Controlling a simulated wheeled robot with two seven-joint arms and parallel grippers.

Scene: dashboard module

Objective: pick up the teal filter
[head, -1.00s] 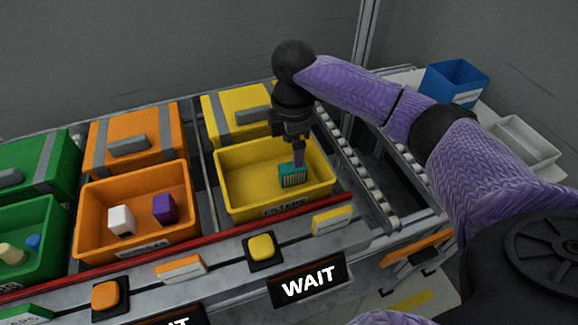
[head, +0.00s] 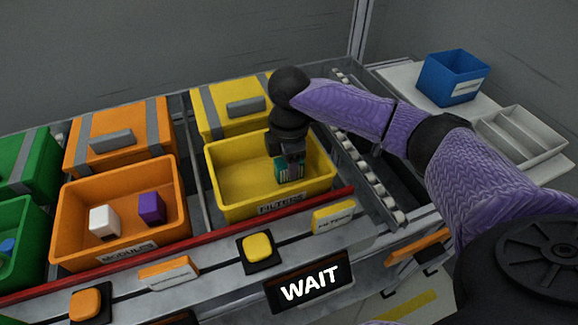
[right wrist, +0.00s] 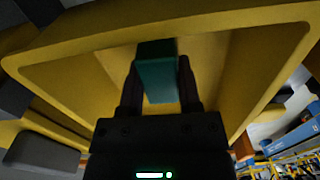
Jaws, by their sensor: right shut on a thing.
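The teal filter (head: 282,171) is in the yellow bin (head: 228,198) labelled FILTERS, toward the bin's right side. My right gripper (head: 290,162) reaches down into the bin from above and is shut on the filter. In the right wrist view the teal filter (right wrist: 158,75) stands between the two dark fingers (right wrist: 160,88), with the yellow bin's walls around it. I cannot tell whether the filter touches the bin's floor. My left gripper is not in view.
An orange bin (head: 75,230) with a white block (head: 104,222) and a purple block (head: 151,207) stands to the left. A red rail (head: 150,249) runs along the front. A blue bin (head: 440,82) and a grey divided tray (head: 547,150) stand at the right.

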